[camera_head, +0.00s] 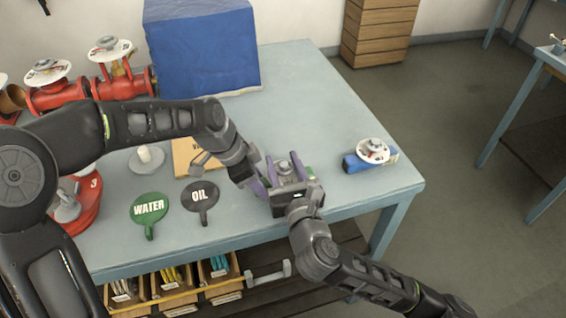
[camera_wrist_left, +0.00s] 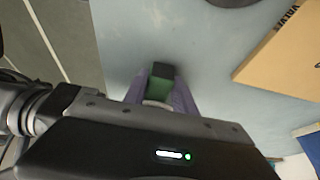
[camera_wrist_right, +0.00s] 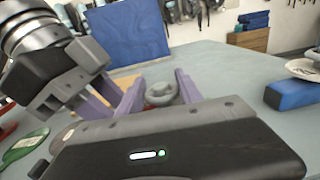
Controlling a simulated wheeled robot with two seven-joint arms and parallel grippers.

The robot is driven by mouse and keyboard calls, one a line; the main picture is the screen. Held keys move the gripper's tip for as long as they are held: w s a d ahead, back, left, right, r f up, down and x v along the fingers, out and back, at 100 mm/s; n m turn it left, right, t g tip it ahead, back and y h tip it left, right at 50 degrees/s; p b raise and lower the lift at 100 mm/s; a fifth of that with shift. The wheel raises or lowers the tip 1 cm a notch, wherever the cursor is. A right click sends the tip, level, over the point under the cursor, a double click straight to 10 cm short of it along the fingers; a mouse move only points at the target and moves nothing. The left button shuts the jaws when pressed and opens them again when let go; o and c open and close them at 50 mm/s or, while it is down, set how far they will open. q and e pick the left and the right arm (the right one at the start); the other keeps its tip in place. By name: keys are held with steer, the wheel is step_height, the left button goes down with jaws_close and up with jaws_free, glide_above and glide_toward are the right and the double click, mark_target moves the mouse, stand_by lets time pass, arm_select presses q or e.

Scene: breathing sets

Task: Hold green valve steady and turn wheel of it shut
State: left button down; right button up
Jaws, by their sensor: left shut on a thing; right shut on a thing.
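The green valve (camera_head: 309,173) is near the front edge of the table, mostly hidden by both grippers in the head view. The exact finger contacts are hidden.
A blue valve (camera_head: 352,163) with a white wheel lies to the right. Green WATER (camera_head: 149,208) and dark OIL (camera_head: 200,196) tags and a cardboard piece (camera_head: 186,160) lie left. A blue box (camera_head: 203,50) and red valves (camera_head: 122,82) stand behind. The table's back right is clear.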

steer(key=shift+s, duration=0.1)
stand_by(0.4)
steer(key=o, duration=1.4)
steer(key=shift+c, duration=0.2)
steer(key=shift+w+d+n+g+y, duration=0.1)
steer(key=shift+w+n+g+y, duration=0.15)
steer(key=shift+n+y, duration=0.5)
steer(key=n+g+y, duration=0.2)
steer(key=y, duration=0.1)
steer(key=shift+s+f+y, duration=0.1)
steer(key=shift+y, duration=0.15)
steer(key=n+g+y, duration=0.3)
steer(key=shift+s+a+y, duration=0.15)
steer(key=shift+a+y, duration=0.1)
steer(key=shift+y, duration=0.05)
steer(key=shift+s+a+f+n+g+y, duration=0.1)
steer(key=shift+a+n+g+y, duration=0.05)
steer(key=shift+n+g+y, duration=0.45)
steer(key=shift+s+a+f+n+g+y, duration=0.1)
steer(key=shift+n+g+y, duration=0.3)
steer(key=shift+n+g, duration=0.3)
steer(key=shift+w, duration=0.1)
